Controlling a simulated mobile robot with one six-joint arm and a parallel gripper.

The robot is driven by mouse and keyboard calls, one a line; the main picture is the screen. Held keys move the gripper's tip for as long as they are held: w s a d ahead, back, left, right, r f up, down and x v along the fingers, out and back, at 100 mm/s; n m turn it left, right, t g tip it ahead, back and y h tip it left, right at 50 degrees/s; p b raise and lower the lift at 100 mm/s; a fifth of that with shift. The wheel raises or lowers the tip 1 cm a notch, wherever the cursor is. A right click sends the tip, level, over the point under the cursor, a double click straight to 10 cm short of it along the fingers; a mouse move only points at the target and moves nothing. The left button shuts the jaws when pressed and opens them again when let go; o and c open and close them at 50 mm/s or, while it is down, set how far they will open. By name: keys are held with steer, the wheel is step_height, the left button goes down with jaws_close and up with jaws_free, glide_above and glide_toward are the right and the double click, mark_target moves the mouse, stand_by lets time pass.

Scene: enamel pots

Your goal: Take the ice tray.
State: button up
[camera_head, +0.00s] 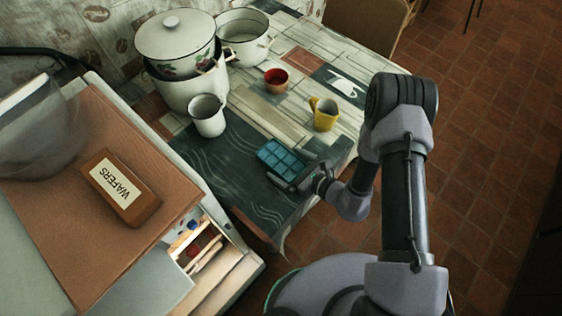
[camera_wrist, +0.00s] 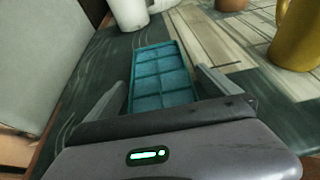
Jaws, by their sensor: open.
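The ice tray is a teal rectangular tray with square compartments. In the head view the ice tray (camera_head: 281,157) lies on the dark part of the table near its front edge. My gripper (camera_head: 292,178) is at the tray's near end. In the wrist view the ice tray (camera_wrist: 160,72) lies straight ahead, and my open gripper (camera_wrist: 162,88) has one finger on each side of its near part. Gaps show between the fingers and the tray's sides. The tray's nearest end is hidden behind the gripper body.
A white cup (camera_head: 207,116), a yellow mug (camera_head: 324,114) and a small red-brown bowl (camera_head: 276,80) stand beyond the tray. Large enamel pots (camera_head: 186,62) are at the back. A counter with a wafers box (camera_head: 120,187) and an open drawer (camera_head: 215,262) is at left.

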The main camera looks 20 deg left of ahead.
mark_target(288, 168)
steer(key=c, duration=1.6)
steer(key=shift+c, duration=0.2)
step_height(288, 168, up, 10)
steer(key=p, duration=0.3)
steer(key=shift+p, duration=0.3)
